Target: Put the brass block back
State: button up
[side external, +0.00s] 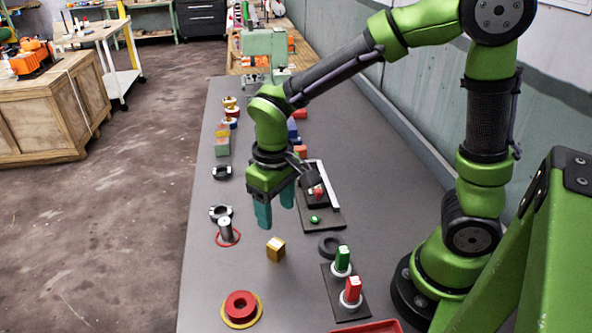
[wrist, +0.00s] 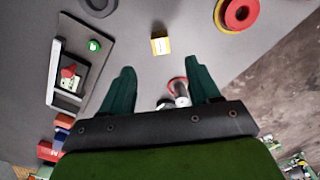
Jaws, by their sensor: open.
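The brass block (side external: 276,249) is a small golden cube on the grey table (side external: 200,300), standing alone. It also shows in the wrist view (wrist: 160,44), beyond my fingertips and roughly centred between them. My gripper (side external: 275,214) has two teal fingers pointing down. It is above the table and a little farther back than the block, apart from it. In the wrist view my gripper (wrist: 162,72) is open with nothing between its fingertips. No spot clearly marked for the block can be made out.
A silver cylinder (side external: 226,230) stands within a red circle. A red ring (side external: 241,303) sits on a yellow disc. A black ring (side external: 331,246) lies near a dark board (side external: 350,306) with green and red pegs. A switch panel (side external: 324,222) and several small blocks and rings lie farther back.

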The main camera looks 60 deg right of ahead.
jog(key=s+d+r+m+t+y, duration=0.1)
jog(key=s+d+r+m+t, duration=0.1)
jog(key=r, duration=0.4)
jog(key=s+d+r+m+t+y, duration=0.1)
jog(key=s+d+r+m+t, duration=0.1)
jog(key=s+d+r+t, duration=0.2)
notch_tip(320, 180, up, 2)
jog(key=shift+s+r+t, duration=0.1)
jog(key=shift+s+t, duration=0.5)
jog(key=shift+s, duration=0.3)
jog(key=shift+d, duration=0.1)
